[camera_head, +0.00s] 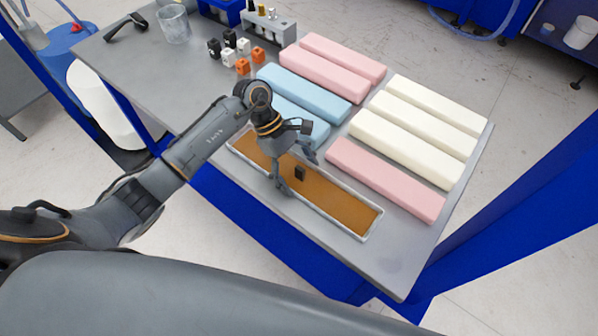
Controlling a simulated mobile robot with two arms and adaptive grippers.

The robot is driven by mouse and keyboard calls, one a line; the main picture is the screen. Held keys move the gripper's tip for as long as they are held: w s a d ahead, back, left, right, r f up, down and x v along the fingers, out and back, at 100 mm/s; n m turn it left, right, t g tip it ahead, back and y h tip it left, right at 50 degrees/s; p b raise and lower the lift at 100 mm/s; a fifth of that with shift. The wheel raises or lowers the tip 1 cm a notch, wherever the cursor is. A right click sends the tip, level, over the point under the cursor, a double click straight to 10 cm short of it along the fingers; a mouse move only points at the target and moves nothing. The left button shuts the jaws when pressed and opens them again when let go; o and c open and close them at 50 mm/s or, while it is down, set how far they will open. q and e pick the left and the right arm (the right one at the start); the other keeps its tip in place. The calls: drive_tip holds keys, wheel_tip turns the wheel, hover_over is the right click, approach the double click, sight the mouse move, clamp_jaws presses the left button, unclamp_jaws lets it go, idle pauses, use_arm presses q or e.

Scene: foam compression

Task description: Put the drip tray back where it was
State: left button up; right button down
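The drip tray (340,205) is a long shallow tray with a pale rim and a brown inside. It lies on the grey table along the near edge, left of the near pink foam block. A small dark upright knob (300,173) stands at its middle. My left gripper (297,181) is over the tray's middle with its fingers spread to either side of the knob. Whether the fingers touch the knob or the tray I cannot tell. My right gripper is not in view.
Pink foam blocks (385,178), cream blocks (405,147) and blue blocks (305,90) lie beside the tray. Small black, white and orange cubes (243,66), a clear beaker (174,24) and a rack (268,24) stand farther back. Bare table (400,255) shows at the near right corner.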

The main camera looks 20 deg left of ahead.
use_arm(q)
drive_tip(key=shift+o, duration=1.2)
